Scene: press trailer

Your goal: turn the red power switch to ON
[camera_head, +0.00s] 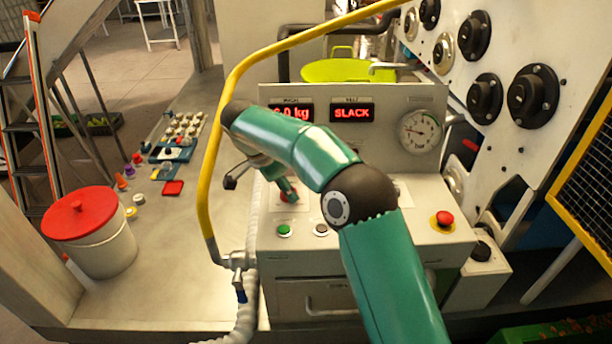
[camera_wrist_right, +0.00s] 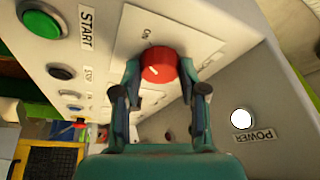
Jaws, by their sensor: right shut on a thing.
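The red power switch (camera_wrist_right: 160,64) is a round knob on a pale plate in the right wrist view, with a short white mark on its face. An ON label is printed just above it in that view. The white mark does not clearly line up with the label. My right gripper (camera_wrist_right: 159,78) has its two fingers on either side of the knob, shut on it. In the head view my right gripper (camera_head: 285,187) reaches down to the panel, and the switch is mostly hidden beneath it. My left gripper is not in view.
A white round lamp (camera_wrist_right: 240,119) sits beside a POWER label. A green START button (camera_head: 284,230) and a dark button (camera_head: 321,229) lie near the switch. A red stop button (camera_head: 445,217) is at the right. A yellow hose (camera_head: 232,75) arches past my arm on the left.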

